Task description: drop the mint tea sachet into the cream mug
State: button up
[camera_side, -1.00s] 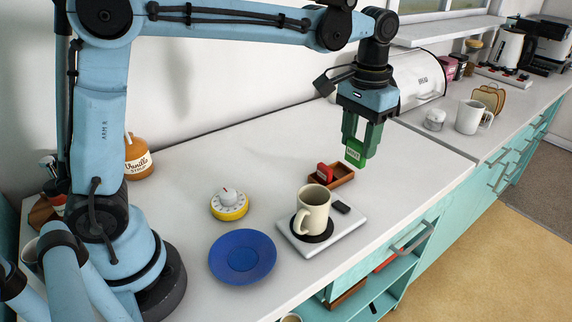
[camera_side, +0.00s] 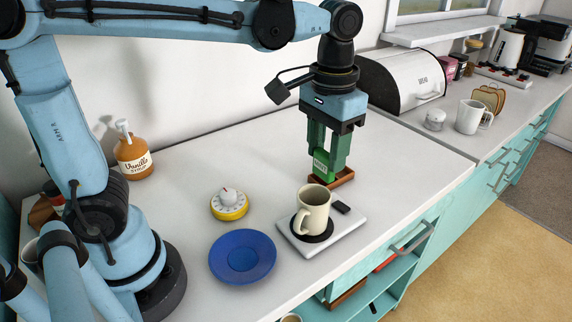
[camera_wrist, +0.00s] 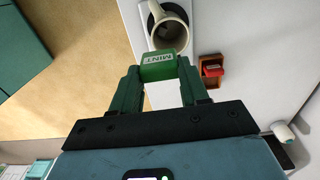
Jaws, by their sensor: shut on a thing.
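My gripper (camera_side: 323,172) is shut on the green mint tea sachet (camera_wrist: 158,67), which shows its "MINT" label in the wrist view. In the side view the sachet (camera_side: 321,163) is held above the counter, just behind the cream mug. The cream mug (camera_side: 313,213) stands upright on a white scale with a dark round pad, its opening facing up. In the wrist view the mug (camera_wrist: 168,17) is beyond the sachet, which covers part of its near side. I cannot see into the mug clearly.
A wooden tray (camera_side: 345,178) with a red block (camera_wrist: 213,70) is close behind the mug. The white scale (camera_side: 288,236) bears the mug. A blue plate (camera_side: 242,276), a yellow timer (camera_side: 229,212) and a syrup bottle (camera_side: 133,160) stand to the left.

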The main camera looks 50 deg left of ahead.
aim_at(326, 152)
jog(key=shift+f, duration=1.05)
jog(key=o, duration=1.1)
notch_tip(326, 152, up, 12)
jog(key=shift+r, duration=0.1)
jog(key=shift+a, duration=0.1)
jog(key=s+a+f+t, duration=0.1)
jog(key=a+f+t, duration=0.1)
jog(key=f, duration=0.3)
jog(key=s+a+f+t, duration=0.2)
jog(key=a+f, duration=0.1)
jog(key=f, duration=0.2)
jog(key=s+a+f+t, duration=0.1)
jog(key=a+f+t, duration=0.2)
jog(key=f, duration=0.2)
jog(key=shift+s+a, duration=0.3)
